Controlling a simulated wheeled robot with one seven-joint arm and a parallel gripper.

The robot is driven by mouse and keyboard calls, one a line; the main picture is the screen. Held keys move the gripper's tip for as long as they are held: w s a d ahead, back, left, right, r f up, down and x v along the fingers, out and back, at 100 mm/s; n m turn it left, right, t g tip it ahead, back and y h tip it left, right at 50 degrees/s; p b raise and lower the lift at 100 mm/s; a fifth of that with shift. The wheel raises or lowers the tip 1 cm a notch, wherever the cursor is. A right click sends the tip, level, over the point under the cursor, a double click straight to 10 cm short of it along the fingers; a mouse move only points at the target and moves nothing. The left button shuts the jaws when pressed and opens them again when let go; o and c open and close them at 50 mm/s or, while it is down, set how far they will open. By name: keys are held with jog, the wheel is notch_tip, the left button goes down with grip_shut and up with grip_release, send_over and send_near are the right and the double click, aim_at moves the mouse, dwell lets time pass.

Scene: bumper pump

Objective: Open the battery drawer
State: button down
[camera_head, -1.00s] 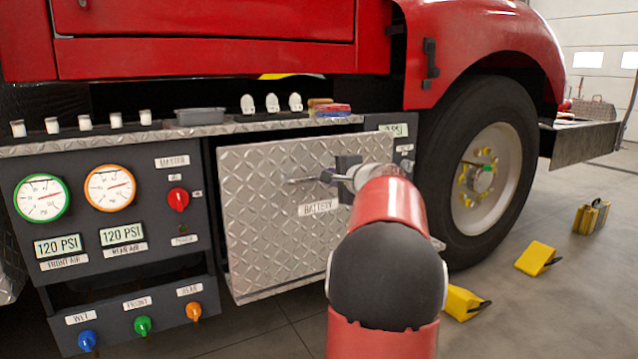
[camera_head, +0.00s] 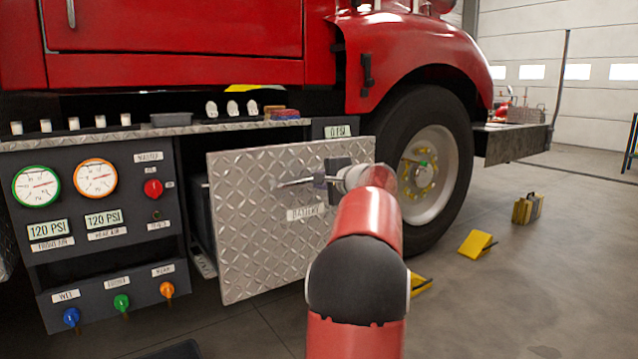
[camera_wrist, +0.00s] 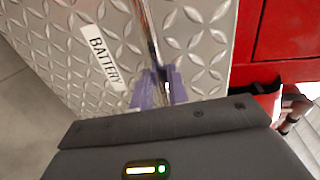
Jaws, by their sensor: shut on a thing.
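The battery drawer (camera_head: 245,235) has a diamond-plate metal front with a "BATTERY" label (camera_head: 306,213). In the head view its front stands out from the truck's side, and a dark drawer side (camera_head: 200,215) shows behind its left edge. A thin bar handle (camera_head: 293,182) runs across the front above the label. My gripper (camera_head: 328,179) is shut on this handle. In the wrist view the purple fingertips (camera_wrist: 158,88) close around the metal handle bar (camera_wrist: 148,35), near the label. My arm hides the drawer's lower right part.
A gauge panel (camera_head: 92,245) with dials and coloured knobs is left of the drawer. The front wheel (camera_head: 430,175) is to the right. The floor at right is otherwise open.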

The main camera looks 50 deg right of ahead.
jog(key=shift+s+d+f, duration=0.35)
jog(key=shift+s+f, duration=0.05)
jog(key=shift+f, duration=0.1)
jog(key=c, duration=1.5)
grip_release()
jog(key=shift+d, duration=0.1)
jog(key=shift+o, duration=0.5)
jog(key=shift+r, duration=0.1)
jog(key=shift+w+r, duration=0.1)
jog(key=v, duration=0.8)
jog(key=shift+w, duration=0.1)
